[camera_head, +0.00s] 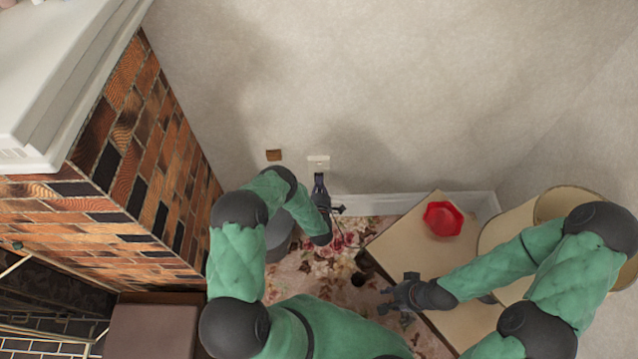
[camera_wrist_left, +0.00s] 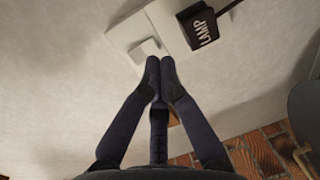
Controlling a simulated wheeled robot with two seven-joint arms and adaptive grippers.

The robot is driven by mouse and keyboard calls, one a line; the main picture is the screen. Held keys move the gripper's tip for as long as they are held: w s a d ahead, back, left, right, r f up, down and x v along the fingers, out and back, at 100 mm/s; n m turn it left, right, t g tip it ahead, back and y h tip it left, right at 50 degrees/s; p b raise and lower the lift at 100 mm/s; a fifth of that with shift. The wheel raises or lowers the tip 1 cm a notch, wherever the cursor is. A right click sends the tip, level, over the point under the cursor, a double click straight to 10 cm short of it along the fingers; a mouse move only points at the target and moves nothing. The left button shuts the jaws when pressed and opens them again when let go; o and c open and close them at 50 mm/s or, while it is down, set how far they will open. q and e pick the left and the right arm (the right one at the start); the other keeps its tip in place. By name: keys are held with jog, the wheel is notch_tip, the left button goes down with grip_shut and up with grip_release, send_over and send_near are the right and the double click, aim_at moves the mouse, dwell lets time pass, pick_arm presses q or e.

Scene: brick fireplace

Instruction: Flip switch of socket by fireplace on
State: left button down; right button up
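The white socket (camera_head: 318,160) is on the wall to the right of the brick fireplace. In the left wrist view its plate (camera_wrist_left: 122,32) carries a pale rocker switch (camera_wrist_left: 146,48) and a black plug marked LAMP (camera_wrist_left: 203,28). My left gripper (camera_head: 319,178) is just below the socket in the head view. In the wrist view its fingertips (camera_wrist_left: 160,64) are together, with nothing seen between them, right at the edge of the switch. I cannot tell whether they touch it. My right gripper (camera_head: 388,298) is open and empty, away from the wall beside the wooden table.
The brick fireplace (camera_head: 150,160) with a white mantel (camera_head: 60,70) stands at the left. A brown wall plate (camera_head: 273,155) is left of the socket. A wooden table (camera_head: 400,245) holds a red object (camera_head: 443,218).

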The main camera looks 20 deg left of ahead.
pick_arm(q)
jog(key=s+d+f+p, duration=0.1)
jog(key=s+d+p, duration=0.2)
jog(key=s, duration=0.6)
jog(key=shift+d+f, duration=0.2)
jog(key=shift+d, duration=0.45)
jog(key=shift+w, duration=0.1)
